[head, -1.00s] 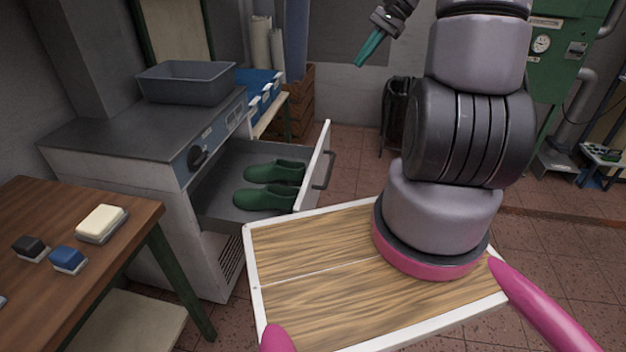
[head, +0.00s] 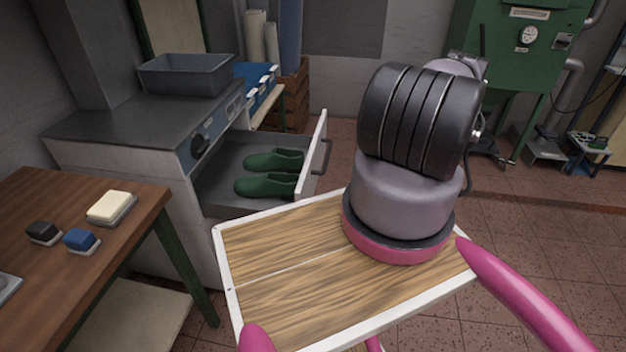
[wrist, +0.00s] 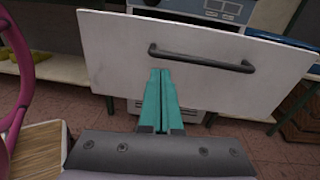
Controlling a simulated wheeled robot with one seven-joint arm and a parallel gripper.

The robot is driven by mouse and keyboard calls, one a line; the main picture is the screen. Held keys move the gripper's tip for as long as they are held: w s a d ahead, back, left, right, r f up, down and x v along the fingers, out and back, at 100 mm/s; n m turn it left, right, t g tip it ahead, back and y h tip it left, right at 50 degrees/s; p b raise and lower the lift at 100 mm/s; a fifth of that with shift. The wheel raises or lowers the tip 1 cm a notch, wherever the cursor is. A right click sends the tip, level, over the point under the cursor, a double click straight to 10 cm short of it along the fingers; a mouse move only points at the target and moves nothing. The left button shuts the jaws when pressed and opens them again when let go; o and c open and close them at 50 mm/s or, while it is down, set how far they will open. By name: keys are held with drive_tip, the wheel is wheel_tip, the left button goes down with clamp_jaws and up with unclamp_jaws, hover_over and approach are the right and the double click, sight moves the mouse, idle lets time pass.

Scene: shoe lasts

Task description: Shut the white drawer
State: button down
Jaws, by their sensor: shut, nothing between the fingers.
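The white drawer stands open from the grey cabinet; its white front (head: 313,152) shows nearly edge-on in the head view. Two green shoe lasts (head: 268,187) lie inside it. In the wrist view the drawer front (wrist: 205,85) faces me, with a dark bar handle (wrist: 200,58) across its upper part. My gripper (wrist: 161,72) has teal fingers closed together, with nothing between them. Its tips appear in front of the drawer front, just below the handle's left end. I cannot tell whether they touch it. My gripper is out of view in the head view.
A grey tray (head: 186,75) sits on the cabinet top (head: 120,118). A wooden table (head: 75,205) at left holds a cream block (head: 111,207) and small brushes. Blue bins (head: 262,82) stand behind the drawer. Tiled floor (head: 540,235) is free at right.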

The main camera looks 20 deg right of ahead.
drive_tip(key=w+a+f, duration=0.1)
drive_tip(key=w+a, duration=0.2)
drive_tip(key=a, duration=0.3)
drive_tip(key=w+a+f+m+t, duration=0.1)
drive_tip(key=w+a+f, duration=0.1)
drive_tip(key=a, duration=0.5)
drive_tip(key=shift+w+f, duration=0.15)
drive_tip(key=shift+w, duration=0.5)
